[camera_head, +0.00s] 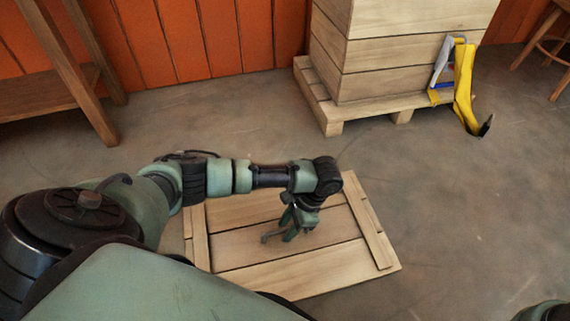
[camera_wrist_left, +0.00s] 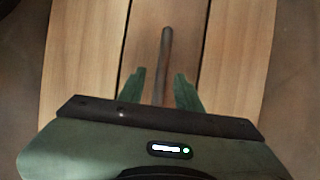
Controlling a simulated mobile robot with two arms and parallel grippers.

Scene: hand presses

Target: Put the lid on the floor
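The lid (camera_head: 236,246) is a flat panel of light wooden planks with a batten along two opposite sides. It looks to lie flat on the floor (camera_head: 470,200) in front of me. A thin dark handle (camera_head: 268,237) runs along its middle; it also shows in the left wrist view (camera_wrist_left: 166,58). My left gripper (camera_head: 292,232) points down over the middle of the lid. In the wrist view its two green fingers (camera_wrist_left: 160,88) stand apart on either side of the handle, with a gap on each side. My right gripper is not in view.
A tall wooden crate (camera_head: 395,50) stands on a pallet (camera_head: 375,110) behind the lid. A wooden table (camera_head: 60,90) stands at the left and a stool (camera_head: 545,40) at the far right. The floor on the right is clear.

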